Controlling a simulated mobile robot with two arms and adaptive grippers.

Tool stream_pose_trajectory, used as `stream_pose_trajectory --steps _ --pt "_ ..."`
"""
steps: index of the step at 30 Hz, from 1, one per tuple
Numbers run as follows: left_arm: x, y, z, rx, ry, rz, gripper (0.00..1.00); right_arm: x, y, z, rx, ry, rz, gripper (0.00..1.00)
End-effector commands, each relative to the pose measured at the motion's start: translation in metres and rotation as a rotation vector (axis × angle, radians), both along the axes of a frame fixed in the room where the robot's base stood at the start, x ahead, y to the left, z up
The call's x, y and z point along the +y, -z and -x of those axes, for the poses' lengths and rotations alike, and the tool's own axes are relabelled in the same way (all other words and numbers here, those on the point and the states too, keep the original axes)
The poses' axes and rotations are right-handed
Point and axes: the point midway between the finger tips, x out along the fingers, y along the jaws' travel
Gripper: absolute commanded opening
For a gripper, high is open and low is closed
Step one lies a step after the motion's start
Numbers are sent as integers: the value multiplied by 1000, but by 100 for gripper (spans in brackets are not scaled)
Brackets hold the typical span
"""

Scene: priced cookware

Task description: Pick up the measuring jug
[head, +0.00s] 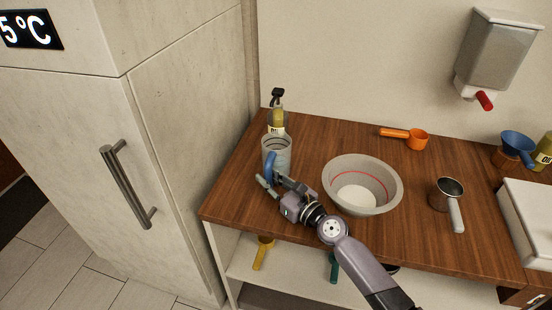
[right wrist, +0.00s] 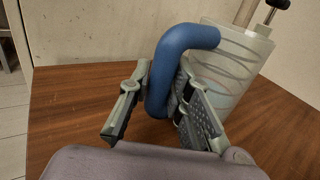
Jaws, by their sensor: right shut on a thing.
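The measuring jug (head: 277,150) is a pale, ringed cylinder with a thick blue handle, upright at the left end of the wooden counter. In the right wrist view the jug (right wrist: 235,65) is at the upper right, with its handle (right wrist: 160,75) facing me. My right gripper (head: 271,184) is at the near side of the jug, its fingers on both sides of the handle and shut on it. In the wrist view my right gripper (right wrist: 163,85) hides part of the jug's lower wall. I cannot tell whether the jug's base touches the counter. My left gripper is not in view.
A bottle (head: 277,118) stands close behind the jug. A wide bowl (head: 345,170) stands right of my gripper. A tall cabinet (head: 185,130) stands left of the counter.

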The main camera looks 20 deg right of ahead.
Motion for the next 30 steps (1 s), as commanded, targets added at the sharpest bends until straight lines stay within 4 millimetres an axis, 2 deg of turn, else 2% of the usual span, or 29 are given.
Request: stream_pose_trajectory --steps 17,23,30 --pt "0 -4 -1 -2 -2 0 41 0 -6 0 -2 0 -1 0" --pt "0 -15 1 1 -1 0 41 0 -19 0 -3 1 0 0" --pt "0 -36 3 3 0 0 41 0 -46 0 -3 1 0 0"
